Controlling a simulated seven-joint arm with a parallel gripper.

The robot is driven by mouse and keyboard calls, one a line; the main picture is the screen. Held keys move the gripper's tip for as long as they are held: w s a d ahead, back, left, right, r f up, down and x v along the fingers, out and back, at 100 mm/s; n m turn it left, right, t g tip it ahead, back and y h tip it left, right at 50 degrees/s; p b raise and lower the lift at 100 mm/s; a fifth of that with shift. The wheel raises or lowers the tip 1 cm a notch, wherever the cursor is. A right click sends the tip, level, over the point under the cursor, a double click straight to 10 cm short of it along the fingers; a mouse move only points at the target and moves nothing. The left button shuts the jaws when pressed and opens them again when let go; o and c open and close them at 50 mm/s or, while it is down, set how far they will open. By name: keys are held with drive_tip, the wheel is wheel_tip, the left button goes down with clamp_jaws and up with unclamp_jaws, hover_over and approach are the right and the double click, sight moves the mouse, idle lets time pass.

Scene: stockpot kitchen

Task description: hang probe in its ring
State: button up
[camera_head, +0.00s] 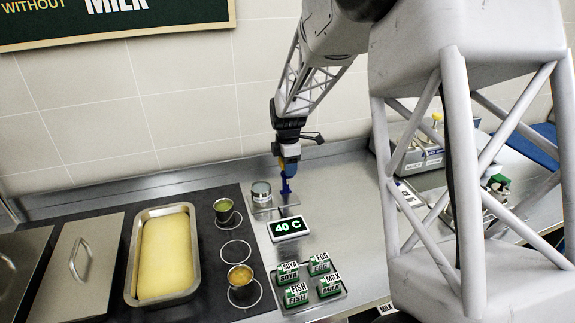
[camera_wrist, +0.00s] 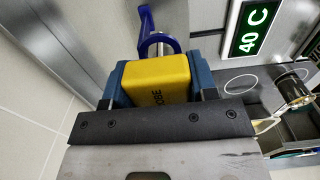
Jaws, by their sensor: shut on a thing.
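The probe has a yellow block handle (camera_wrist: 157,80) lettered as a probe, and a grey metal stem beyond it in the wrist view. My gripper (camera_wrist: 155,88) is shut on this handle, with a blue-grey finger on each side. In the head view my gripper (camera_head: 288,162) is low near the back wall, above the counter. The blue ring (camera_wrist: 158,43) is just beyond the handle, and the stem appears to pass through it; I cannot tell whether the handle rests on it. The blue holder also shows right below my gripper (camera_head: 286,186) in the head view.
A small metal cup (camera_head: 262,192) stands just left of the blue holder. The 40 C display (camera_head: 288,228) is in front. Labelled green blocks (camera_head: 309,278) sit nearer. A dark hob with a yellow-filled pan (camera_head: 135,258) and small pots is left. A grey machine (camera_head: 425,150) is right.

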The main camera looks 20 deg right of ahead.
drive_tip(key=shift+f, duration=0.2)
drive_tip(key=shift+f, duration=1.05)
drive_tip(key=o, duration=1.2)
drive_tip(key=shift+r, duration=3.9)
